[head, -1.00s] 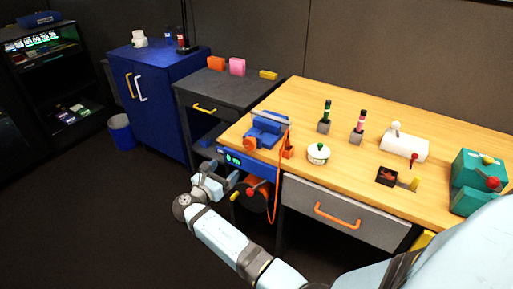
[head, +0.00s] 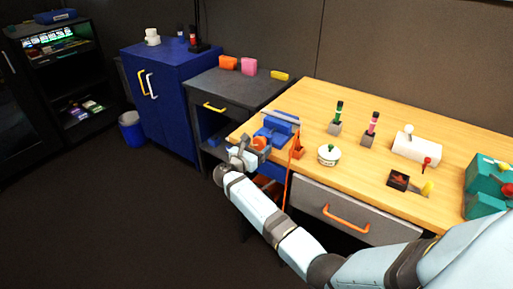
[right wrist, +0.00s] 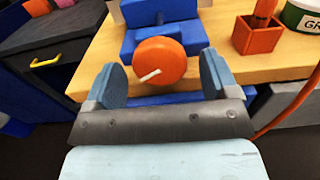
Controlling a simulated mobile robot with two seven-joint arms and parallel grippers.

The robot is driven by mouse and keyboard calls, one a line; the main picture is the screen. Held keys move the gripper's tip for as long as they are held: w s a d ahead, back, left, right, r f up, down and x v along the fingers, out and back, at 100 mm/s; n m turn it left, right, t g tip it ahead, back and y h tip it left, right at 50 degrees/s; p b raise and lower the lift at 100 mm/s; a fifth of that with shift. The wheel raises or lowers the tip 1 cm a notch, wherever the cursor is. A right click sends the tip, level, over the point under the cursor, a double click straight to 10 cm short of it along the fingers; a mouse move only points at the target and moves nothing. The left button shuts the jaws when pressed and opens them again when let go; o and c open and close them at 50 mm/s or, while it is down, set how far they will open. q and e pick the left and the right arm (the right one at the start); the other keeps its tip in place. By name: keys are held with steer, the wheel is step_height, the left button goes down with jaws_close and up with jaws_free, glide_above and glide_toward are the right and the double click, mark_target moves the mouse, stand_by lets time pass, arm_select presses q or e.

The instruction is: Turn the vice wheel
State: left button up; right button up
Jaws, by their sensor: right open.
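The blue vice (head: 277,129) sits on the left front corner of the wooden workbench. Its round orange vice wheel (head: 260,143) faces the front edge and also shows in the right wrist view (right wrist: 165,55), with a short pale handle (right wrist: 150,76) across its face. My right gripper (head: 246,151) is just in front of the wheel. In the right wrist view its two blue-grey fingers are open, one on each side of the wheel, with a gap between each finger and the rim. Nothing is held. My left gripper is out of view.
An orange box (right wrist: 257,34) and an orange cable (right wrist: 292,103) are right of the vice. A white pot (head: 328,157) stands further right. The bench drawer (head: 325,205) has an orange handle. A dark cabinet (head: 232,92) stands at left.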

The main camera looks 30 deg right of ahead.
steer(key=c, duration=0.9)
steer(key=shift+m, duration=0.3)
